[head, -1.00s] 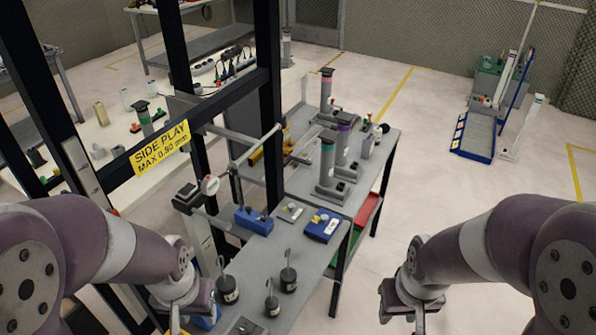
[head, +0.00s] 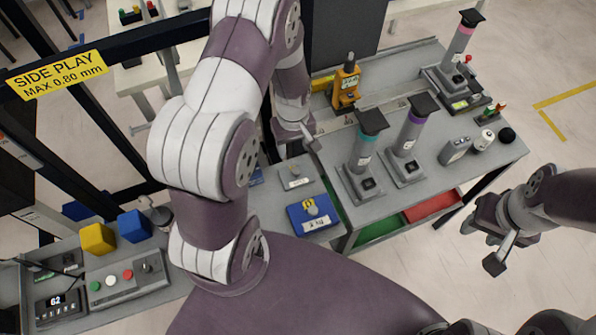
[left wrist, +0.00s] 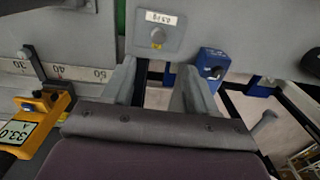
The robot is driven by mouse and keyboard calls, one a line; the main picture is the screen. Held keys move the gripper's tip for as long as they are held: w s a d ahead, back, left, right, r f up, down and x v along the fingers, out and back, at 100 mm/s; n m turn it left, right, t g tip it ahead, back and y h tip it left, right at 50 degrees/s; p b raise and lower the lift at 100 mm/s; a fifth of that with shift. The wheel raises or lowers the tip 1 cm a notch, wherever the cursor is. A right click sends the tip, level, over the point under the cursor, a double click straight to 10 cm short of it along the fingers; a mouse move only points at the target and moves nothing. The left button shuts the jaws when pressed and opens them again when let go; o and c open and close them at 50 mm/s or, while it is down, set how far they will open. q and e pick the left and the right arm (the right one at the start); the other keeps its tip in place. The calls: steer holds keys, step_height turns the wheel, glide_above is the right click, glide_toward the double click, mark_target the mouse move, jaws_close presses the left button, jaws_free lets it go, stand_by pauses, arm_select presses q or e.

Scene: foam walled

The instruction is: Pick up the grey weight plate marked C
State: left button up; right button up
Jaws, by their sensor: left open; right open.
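I cannot make out a grey weight plate marked C in either current view; my left arm covers part of the bench. A small grey plate with a knob (head: 295,173) lies on the bench in the head view. A similar knobbed plate (left wrist: 158,34) shows beyond the fingers in the left wrist view, its label seeming to read 0.5 kg. My left gripper (head: 300,137) is over the bench near the grey columns; in the left wrist view (left wrist: 155,85) its fingers are apart with nothing between them. My right gripper (head: 497,236) is open and empty, right of the bench.
A blue block labelled 2 kg (head: 313,216) sits at the bench's front. Grey columns (head: 364,157) and a yellow gauge (head: 345,86) stand behind. A yellow cube (head: 97,239), a blue cube (head: 134,226) and a button box (head: 125,280) are at left. Floor at right is clear.

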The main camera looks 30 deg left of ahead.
mark_target(296, 170)
arm_select(q)
steer(key=f, duration=0.2)
steer(key=f+p, duration=0.1)
steer(key=f, duration=0.4)
steer(key=shift+s+d+p, duration=0.2)
steer(key=shift+d+p, duration=0.15)
step_height(296, 170, down, 3)
steer(key=shift+r+p, duration=0.1)
steer(key=shift+p, duration=0.2)
steer(key=shift+a+f, duration=0.1)
steer(key=shift+f, duration=0.3)
steer(key=c, duration=0.9)
jaws_close()
arm_select(e)
steer(key=r, duration=0.1)
steer(key=s+r, duration=0.1)
steer(key=shift+a+r, duration=0.1)
steer(key=shift+r, duration=0.3)
